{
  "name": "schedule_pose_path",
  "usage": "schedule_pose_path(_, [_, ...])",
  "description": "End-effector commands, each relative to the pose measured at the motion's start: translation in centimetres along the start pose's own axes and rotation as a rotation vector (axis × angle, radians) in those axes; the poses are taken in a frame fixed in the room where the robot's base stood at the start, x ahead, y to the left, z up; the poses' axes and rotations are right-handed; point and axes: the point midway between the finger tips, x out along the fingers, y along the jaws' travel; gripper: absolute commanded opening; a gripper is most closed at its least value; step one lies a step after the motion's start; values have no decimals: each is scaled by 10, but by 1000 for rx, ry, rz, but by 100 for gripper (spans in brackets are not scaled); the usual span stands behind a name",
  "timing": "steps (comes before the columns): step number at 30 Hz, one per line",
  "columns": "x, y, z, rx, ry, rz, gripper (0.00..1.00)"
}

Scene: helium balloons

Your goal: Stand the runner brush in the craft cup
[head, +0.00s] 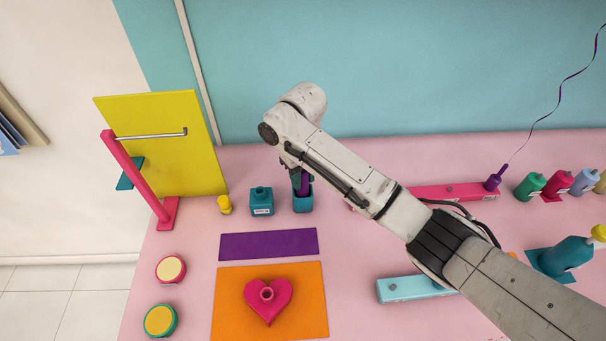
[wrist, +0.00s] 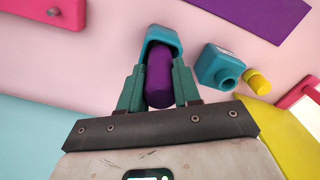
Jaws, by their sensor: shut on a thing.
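The runner brush, seen as a thick purple handle (wrist: 159,80), is between the fingers of my gripper (wrist: 158,95), which is shut on it. In the head view the purple handle (head: 305,184) shows upright just below my wrist. The craft cup, a teal open-topped cup (head: 303,203), stands on the pink table directly under my gripper. In the wrist view the cup's rim (wrist: 178,42) surrounds the far part of the brush, so its lower end appears to be inside the mouth. The brush's tip is hidden, and I cannot tell whether it touches the bottom.
A teal square bottle (head: 261,203) and a small yellow piece (head: 225,205) stand left of the cup. A yellow board (head: 175,150) with a pink stand is farther left. A purple mat (head: 268,244) and a pink heart (head: 268,300) lie in front. Bottles (head: 556,184) stand right.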

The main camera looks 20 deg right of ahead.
Motion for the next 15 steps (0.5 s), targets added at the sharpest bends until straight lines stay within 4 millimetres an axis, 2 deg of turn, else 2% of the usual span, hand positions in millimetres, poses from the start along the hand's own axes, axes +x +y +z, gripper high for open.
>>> schedule_pose_path(15, [5, 0, 0, 1, 0, 0, 0])
